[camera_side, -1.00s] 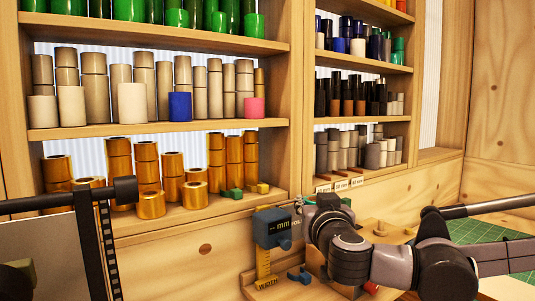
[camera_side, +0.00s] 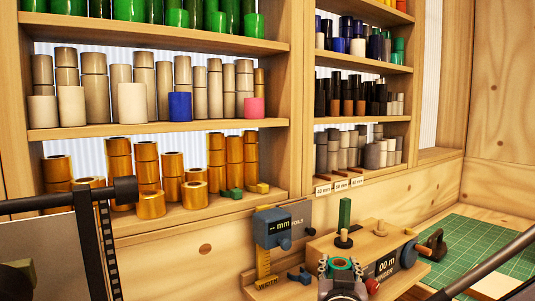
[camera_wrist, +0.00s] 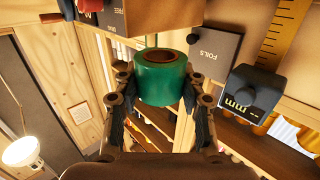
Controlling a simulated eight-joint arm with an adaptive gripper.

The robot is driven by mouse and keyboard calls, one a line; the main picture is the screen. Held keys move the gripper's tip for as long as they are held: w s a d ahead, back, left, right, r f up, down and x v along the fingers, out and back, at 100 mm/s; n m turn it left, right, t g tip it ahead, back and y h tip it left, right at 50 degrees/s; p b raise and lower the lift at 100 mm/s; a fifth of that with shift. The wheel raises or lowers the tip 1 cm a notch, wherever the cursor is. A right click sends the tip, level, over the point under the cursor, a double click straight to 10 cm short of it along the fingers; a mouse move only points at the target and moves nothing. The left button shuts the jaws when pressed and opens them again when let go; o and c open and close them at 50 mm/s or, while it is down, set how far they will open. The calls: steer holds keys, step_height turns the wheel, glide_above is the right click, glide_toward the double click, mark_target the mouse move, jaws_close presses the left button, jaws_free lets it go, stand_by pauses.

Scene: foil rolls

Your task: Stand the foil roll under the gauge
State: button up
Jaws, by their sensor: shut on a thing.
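The foil roll (camera_side: 341,263) is green with a brown core. My gripper (camera_side: 341,271) is shut on it, with one finger on each side, at the lower middle of the side view. In the wrist view the roll (camera_wrist: 160,84) sits upright in the picture between the fingers of my gripper (camera_wrist: 162,92). The gauge (camera_side: 272,228) has a blue head marked mm on a yellow scale, left of and apart from the roll. Its dark head also shows right of the roll in the wrist view (camera_wrist: 250,92). The roll's lower end is hidden in the side view.
A wooden block (camera_side: 376,244) with pegs and a green upright piece (camera_side: 344,214) stands behind my gripper. A small blue piece (camera_side: 300,275) lies near the gauge's foot. Shelves of rolls (camera_side: 150,204) fill the back. A green cutting mat (camera_side: 480,246) lies at right.

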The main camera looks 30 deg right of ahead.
steer(key=a+f, duration=0.1)
steer(key=a, duration=0.1)
steer(key=w+a+f, duration=0.1)
steer(key=a, duration=0.1)
steer(key=w+a+f, duration=0.1)
steer(key=a+f, duration=0.1)
steer(key=shift+a, duration=0.15)
steer(key=shift+f, duration=2)
steer(key=shift+f, duration=0.1)
steer(key=o, duration=1.1)
steer(key=shift+o, duration=0.2)
steer(key=shift+s+a, duration=0.15)
steer(key=shift+s, duration=0.05)
steer(key=v, duration=1.1)
steer(key=shift+s+a, duration=0.2)
steer(key=shift+s, duration=0.05)
